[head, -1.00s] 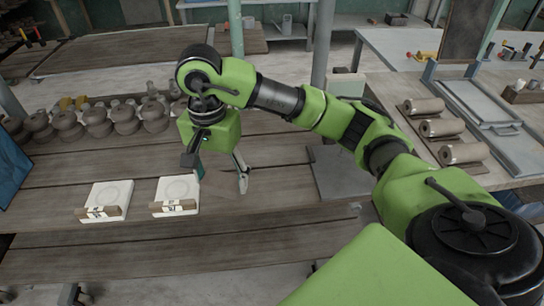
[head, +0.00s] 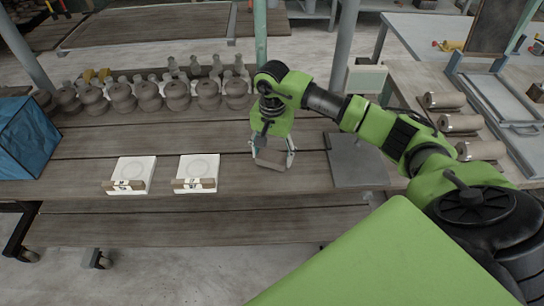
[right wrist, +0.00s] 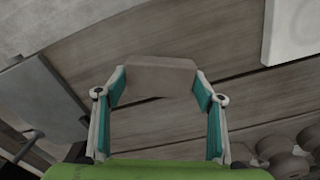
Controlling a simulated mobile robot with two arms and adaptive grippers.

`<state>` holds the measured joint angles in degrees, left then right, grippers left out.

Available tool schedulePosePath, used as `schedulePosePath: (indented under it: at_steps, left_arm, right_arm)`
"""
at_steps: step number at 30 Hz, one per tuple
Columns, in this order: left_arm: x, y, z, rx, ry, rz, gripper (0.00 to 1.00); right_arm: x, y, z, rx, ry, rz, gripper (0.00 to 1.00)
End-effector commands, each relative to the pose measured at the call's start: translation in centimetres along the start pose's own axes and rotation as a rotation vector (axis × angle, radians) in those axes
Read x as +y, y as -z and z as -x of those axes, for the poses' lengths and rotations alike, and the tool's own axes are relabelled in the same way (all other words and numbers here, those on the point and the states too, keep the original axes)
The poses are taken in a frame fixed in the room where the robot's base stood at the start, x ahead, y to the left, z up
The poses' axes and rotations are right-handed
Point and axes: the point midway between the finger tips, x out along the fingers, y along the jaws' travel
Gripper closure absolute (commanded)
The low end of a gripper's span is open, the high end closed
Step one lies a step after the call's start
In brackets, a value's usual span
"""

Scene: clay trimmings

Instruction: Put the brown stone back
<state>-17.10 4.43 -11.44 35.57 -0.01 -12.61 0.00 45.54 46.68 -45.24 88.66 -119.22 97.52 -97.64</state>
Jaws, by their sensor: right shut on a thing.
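My right gripper (head: 271,158) is shut on a brown-grey block, the brown stone (head: 270,157), above the wooden table (head: 90,215). In the right wrist view the stone (right wrist: 158,77) sits crosswise between the two teal-padded fingertips (right wrist: 160,86). The head view shows the gripper pointing down, to the right of two white square slabs, the left slab (head: 136,167) and the right slab (head: 198,166). A brown bar lies along the front of each slab. Whether the stone touches the table is hard to tell. My left gripper is out of view.
A row of brown clay pots (head: 178,96) stands along the table's back. A grey board (head: 356,158) lies right of the gripper. A blue box (head: 22,140) is at the left. Bare planks lie between the right slab and the grey board.

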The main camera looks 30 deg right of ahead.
Motion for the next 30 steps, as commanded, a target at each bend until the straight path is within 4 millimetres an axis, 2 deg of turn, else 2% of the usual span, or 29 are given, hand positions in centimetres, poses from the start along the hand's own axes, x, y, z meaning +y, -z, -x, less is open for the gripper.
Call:
schedulePosePath:
  at_steps: [4, 15, 16, 17, 30]
  left_arm:
    - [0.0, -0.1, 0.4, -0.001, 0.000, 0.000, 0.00]
    - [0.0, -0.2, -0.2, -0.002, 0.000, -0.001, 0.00]
    - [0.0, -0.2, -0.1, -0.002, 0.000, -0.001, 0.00]
    - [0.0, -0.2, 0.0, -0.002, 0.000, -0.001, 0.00]
    - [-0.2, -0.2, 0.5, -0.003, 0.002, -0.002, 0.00]
  right_arm:
    - [0.0, -0.2, -1.8, -0.002, 0.000, 0.001, 0.61]
    - [-0.1, -0.1, -2.3, 0.000, 0.001, 0.002, 0.61]
    - [0.0, -0.2, -2.2, -0.001, 0.000, 0.002, 0.30]
    - [0.0, -0.2, -2.2, -0.001, 0.000, 0.002, 0.22]
    - [0.0, -0.2, -1.7, -0.002, 0.000, 0.002, 0.21]
